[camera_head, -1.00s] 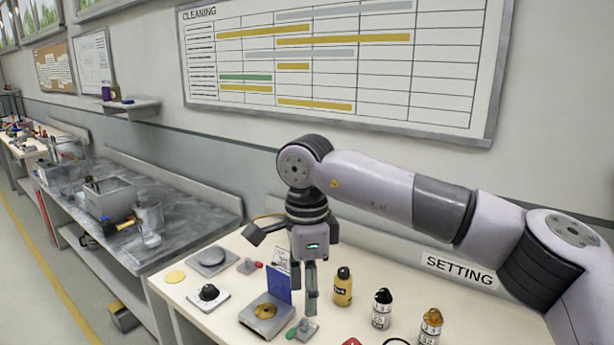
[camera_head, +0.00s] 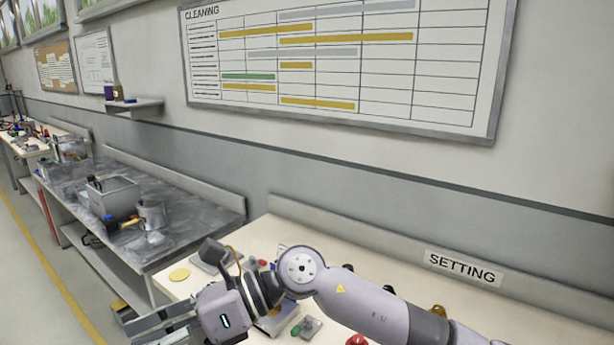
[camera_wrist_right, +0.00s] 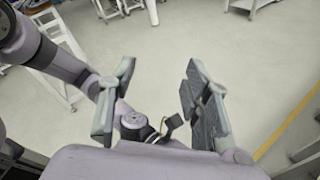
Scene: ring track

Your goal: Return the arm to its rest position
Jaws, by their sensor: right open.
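My right arm (camera_head: 375,305) comes in from the lower right of the head view, low over the near part of the SETTING bench. Its gripper (camera_head: 160,328) points left, past the bench's left end. The gripper is open, with its two fingers apart and partly cut off by the lower picture edge. In the right wrist view the same gripper (camera_wrist_right: 160,105) has its fingers spread with nothing between the pads. Beyond them are open floor and grey parts of my own body. My left gripper cannot be made out in either view.
The SETTING bench (camera_head: 400,265) lies under my right arm, which hides many of its small items. A grey bench (camera_head: 185,215) with a metal bin (camera_head: 113,198) stands to the left.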

